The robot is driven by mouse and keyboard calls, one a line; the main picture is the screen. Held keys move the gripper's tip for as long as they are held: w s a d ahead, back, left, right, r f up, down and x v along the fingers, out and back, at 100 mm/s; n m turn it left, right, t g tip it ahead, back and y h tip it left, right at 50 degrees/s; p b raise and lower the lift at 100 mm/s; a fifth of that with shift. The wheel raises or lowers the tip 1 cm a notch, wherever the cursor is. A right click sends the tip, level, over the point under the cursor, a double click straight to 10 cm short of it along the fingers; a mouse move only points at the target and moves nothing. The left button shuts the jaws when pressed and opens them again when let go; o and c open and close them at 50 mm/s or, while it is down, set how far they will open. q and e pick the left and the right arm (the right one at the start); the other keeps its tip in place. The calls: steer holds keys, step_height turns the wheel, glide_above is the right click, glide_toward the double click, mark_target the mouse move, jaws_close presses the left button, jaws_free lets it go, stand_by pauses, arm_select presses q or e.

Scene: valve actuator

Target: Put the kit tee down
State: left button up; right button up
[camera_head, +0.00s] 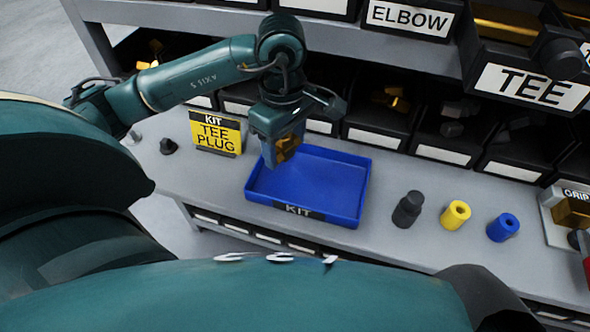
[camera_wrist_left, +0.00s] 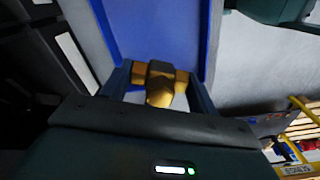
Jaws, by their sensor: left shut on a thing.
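My left gripper (camera_head: 283,150) is shut on a brass tee (camera_head: 287,147) and holds it over the left back part of the blue kit tray (camera_head: 341,209). The tee also shows between the fingers in the left wrist view (camera_wrist_left: 158,82), with the blue tray (camera_wrist_left: 150,30) beyond it. The tray looks empty and has a KIT label on its front wall. I cannot tell the exact gap between the tee and the tray floor. My right gripper does not show.
A yellow KIT TEE PLUG sign (camera_head: 215,135) stands left of the tray. Shelf bins, one labelled TEE (camera_head: 530,88), line the back. The bench front is mostly clear.

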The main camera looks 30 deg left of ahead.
arm_select(q)
step_height(320, 180, down, 6)
steer(key=shift+f, duration=0.5)
steer(key=o, duration=1.1)
steer(key=shift+r, duration=0.1)
steer(key=shift+c, duration=0.2)
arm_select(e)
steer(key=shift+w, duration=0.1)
arm_select(q)
steer(key=shift+r, duration=0.55)
step_height(320, 180, up, 10)
steer(key=shift+f, duration=0.1)
steer(key=shift+r, duration=0.75)
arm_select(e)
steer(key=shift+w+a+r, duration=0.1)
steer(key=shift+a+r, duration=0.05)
